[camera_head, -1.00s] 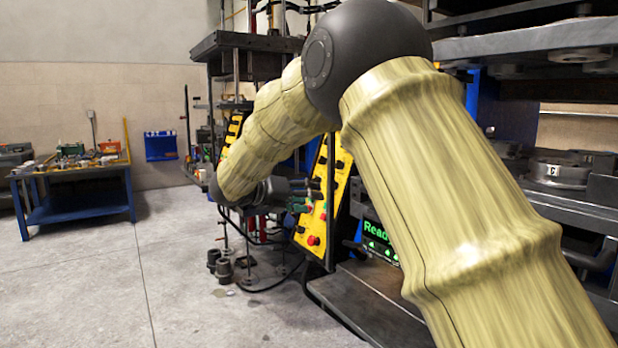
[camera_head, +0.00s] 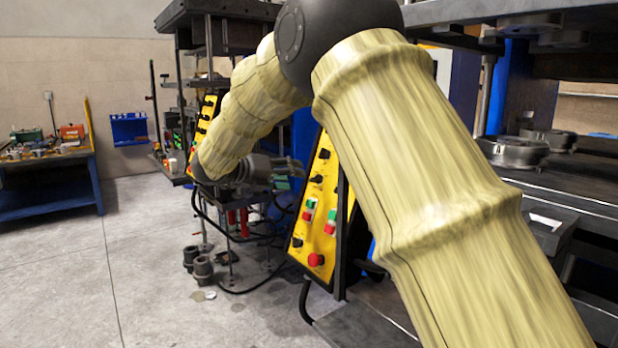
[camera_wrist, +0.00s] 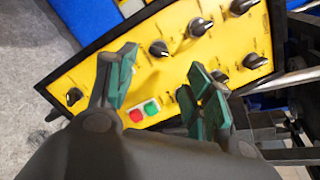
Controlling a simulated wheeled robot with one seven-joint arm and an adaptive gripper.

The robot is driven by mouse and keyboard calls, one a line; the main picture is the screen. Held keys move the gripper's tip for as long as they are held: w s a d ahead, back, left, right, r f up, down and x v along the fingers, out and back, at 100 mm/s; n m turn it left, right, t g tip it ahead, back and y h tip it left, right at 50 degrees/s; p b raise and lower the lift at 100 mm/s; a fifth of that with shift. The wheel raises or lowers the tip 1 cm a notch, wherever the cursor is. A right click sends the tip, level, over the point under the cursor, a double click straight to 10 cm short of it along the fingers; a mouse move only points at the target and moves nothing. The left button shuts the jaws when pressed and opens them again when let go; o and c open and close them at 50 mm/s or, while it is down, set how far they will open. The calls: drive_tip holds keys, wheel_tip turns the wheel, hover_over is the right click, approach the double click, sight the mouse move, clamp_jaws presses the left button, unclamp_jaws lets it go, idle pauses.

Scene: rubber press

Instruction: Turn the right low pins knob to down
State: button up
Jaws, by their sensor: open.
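A yellow control panel (camera_head: 318,215) with a black frame carries several black knobs and red and green buttons. In the wrist view the panel (camera_wrist: 105,72) fills the middle, with knobs such as one near the centre (camera_wrist: 159,48), one above it to the right (camera_wrist: 200,27) and one at the far left (camera_wrist: 74,96). I cannot read labels to tell which is the right low pins knob. My gripper (camera_wrist: 165,88) is open, its green fingertips spread in front of the panel, with nothing between them. In the head view my gripper (camera_head: 284,172) is small, beside the panel's left edge.
The press's dark shelves and metal parts (camera_head: 520,150) stand at the right. A second yellow panel (camera_head: 205,125) is farther back. Metal cylinders (camera_head: 197,263) stand on the floor. A blue workbench (camera_head: 45,180) is at the far left.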

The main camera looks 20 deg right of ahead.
sight(313, 179)
drive_tip(key=p+x, duration=0.1)
drive_tip(key=x, duration=0.8)
drive_tip(key=shift+f, duration=0.15)
drive_tip(key=shift+c, duration=0.2)
drive_tip(key=c, duration=1)
